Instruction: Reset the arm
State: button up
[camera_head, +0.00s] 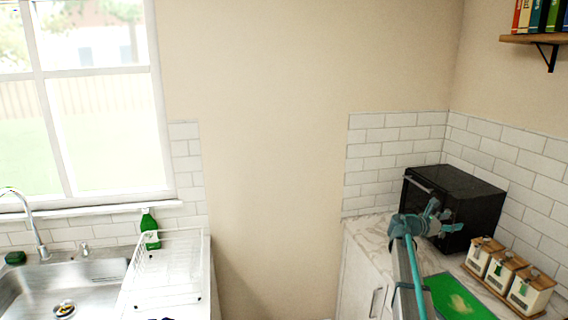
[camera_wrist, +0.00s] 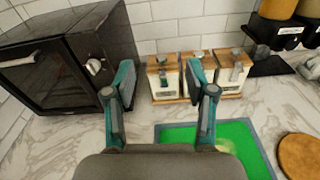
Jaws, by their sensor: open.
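My gripper (camera_wrist: 160,82) is open and empty in the wrist view, its two teal fingers spread apart above the marble counter. In the head view my gripper (camera_head: 436,215) is in front of the black oven (camera_head: 458,202) on the right counter. The fingers overlap the view of the oven and of the white canisters with wooden lids; I cannot tell that they touch anything.
Several canisters (camera_head: 503,270) stand on the counter right of the oven. A green board (camera_head: 458,298) lies in front of them. A round wooden board (camera_wrist: 299,155) is at the right. A sink (camera_head: 62,284), dish rack (camera_head: 165,275) and green bottle (camera_head: 150,229) are at left.

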jog(key=s+a+f+m+g+y, duration=0.1)
jog(key=s+a+f+m+y, duration=0.4)
jog(key=s+a+f, duration=0.65)
jog(key=s+a+f+m+y, duration=0.45)
jog(key=a+f, duration=0.45)
jog(key=f, duration=0.7)
jog(key=s+a+f+m+g+y, duration=0.1)
jog(key=s+a+f+m+y, duration=0.3)
jog(key=s+a, duration=0.6)
jog(key=s+a+f+m+g+y, duration=0.25)
jog(key=s+a+f+m, duration=0.45)
jog(key=a, duration=0.4)
jog(key=s+f+g+b, duration=0.6)
jog(key=s+f+b, duration=0.4)
jog(key=s+f, duration=1.8)
jog(key=s, duration=0.2)
jog(key=shift+s+a+n+y, duration=0.35)
jog(key=shift+y, duration=0.05)
jog(key=shift+c, duration=0.3)
